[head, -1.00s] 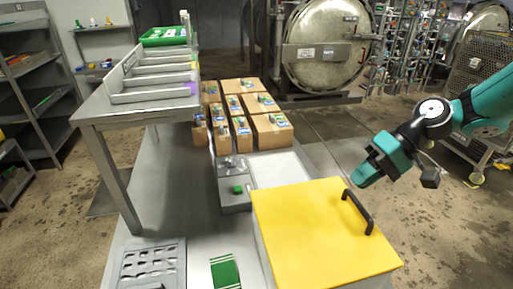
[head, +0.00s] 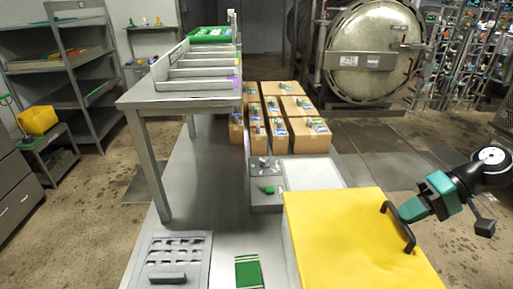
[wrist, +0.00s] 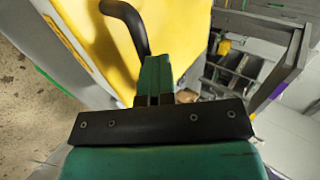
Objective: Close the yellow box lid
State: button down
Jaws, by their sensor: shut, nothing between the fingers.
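The yellow lid (head: 345,240) lies over a pale box at the bottom right of the head view, its top facing up. I cannot tell whether it sits fully flush. A black bar handle (head: 407,240) stands on its right part. My gripper (head: 405,212) is shut and empty, with its fingertips close beside the handle on its right side. In the wrist view the shut fingers (wrist: 153,75) point at the yellow lid (wrist: 80,30), and the curved black handle (wrist: 130,20) is just beyond them. Whether they touch the handle is unclear.
Cardboard boxes (head: 302,138) stand behind the lid. A grey table with a divided rack (head: 190,75) is at the left. A perforated grey tray (head: 190,245) and a green card (head: 248,272) lie in front. A round autoclave door (head: 368,50) is at the back.

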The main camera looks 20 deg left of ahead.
jog(key=shift+s+d+f, duration=0.1)
jog(key=shift+f, duration=0.4)
jog(key=r+p, duration=0.1)
jog(key=r, duration=0.1)
jog(key=r+p, duration=0.2)
jog(key=a+r+p, duration=0.1)
jog(key=r+p, duration=0.1)
jog(key=shift+s, duration=0.1)
jog(key=w+d+r+b, duration=0.3)
jog(key=d, duration=0.6)
jog(key=s+a+r+n+h+b, duration=0.1)
jog(key=s+a+r+h, duration=0.15)
jog(key=s+a, duration=0.3)
jog(key=s+a+r+h+b, duration=0.1)
jog(key=s+a+r, duration=0.35)
jog(key=a, duration=0.25)
jog(key=s+a+f+n+t+h+b, duration=0.1)
jog(key=s+f+n+t+h, duration=0.1)
jog(key=s, duration=1.3)
jog(key=shift+t, duration=0.5)
